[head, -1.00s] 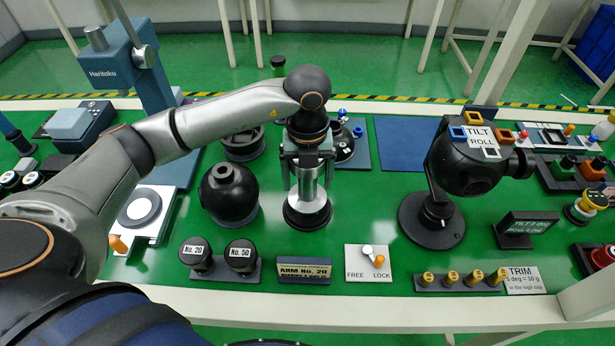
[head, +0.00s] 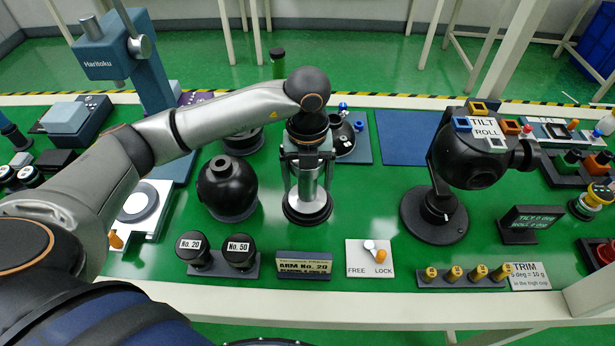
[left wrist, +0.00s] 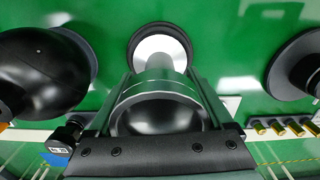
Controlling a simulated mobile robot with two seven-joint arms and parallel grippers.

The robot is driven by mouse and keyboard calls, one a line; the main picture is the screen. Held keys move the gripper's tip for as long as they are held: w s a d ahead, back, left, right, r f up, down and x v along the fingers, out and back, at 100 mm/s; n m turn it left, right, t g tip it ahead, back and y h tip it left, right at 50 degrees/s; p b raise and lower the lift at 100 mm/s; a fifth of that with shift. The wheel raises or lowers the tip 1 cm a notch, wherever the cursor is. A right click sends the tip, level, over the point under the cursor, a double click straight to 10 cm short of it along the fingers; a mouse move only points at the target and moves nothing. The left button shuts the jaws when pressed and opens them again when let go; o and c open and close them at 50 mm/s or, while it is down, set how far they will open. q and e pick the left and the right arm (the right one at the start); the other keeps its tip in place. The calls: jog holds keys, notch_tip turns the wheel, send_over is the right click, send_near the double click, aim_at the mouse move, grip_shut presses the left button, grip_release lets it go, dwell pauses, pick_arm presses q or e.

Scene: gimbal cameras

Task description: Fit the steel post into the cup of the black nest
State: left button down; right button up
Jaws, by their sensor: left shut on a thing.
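My left gripper (head: 307,185) points down, shut on the steel post (head: 309,188), a shiny upright cylinder. In the left wrist view the post (left wrist: 158,90) runs between the fingers toward a pale disc inside a black ring (left wrist: 160,32). In the head view that black ring (head: 307,217) lies right under the post; whether the post touches it I cannot tell. A round black body with a dark opening in its top (head: 228,188) stands just left of the gripper. Which black piece is the nest is not clear. My right gripper is not in view.
A black tilt-and-roll head (head: 475,160) on a round foot stands to the right. Black knobs No. 20 and No. 50 (head: 238,250), a label block (head: 303,265) and a FREE/LOCK lever plate (head: 370,258) line the front. A blue mat (head: 405,138) at the back is bare.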

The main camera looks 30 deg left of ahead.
pick_arm(q)
jog(key=shift+c, duration=0.5)
grip_release()
jog(key=shift+o, duration=0.5)
notch_tip(320, 180, up, 2)
jog(key=shift+r, duration=0.1)
notch_tip(320, 180, up, 9)
jog(key=shift+r+p, duration=0.1)
jog(key=shift+p, duration=0.3)
jog(key=shift+r, duration=0.6)
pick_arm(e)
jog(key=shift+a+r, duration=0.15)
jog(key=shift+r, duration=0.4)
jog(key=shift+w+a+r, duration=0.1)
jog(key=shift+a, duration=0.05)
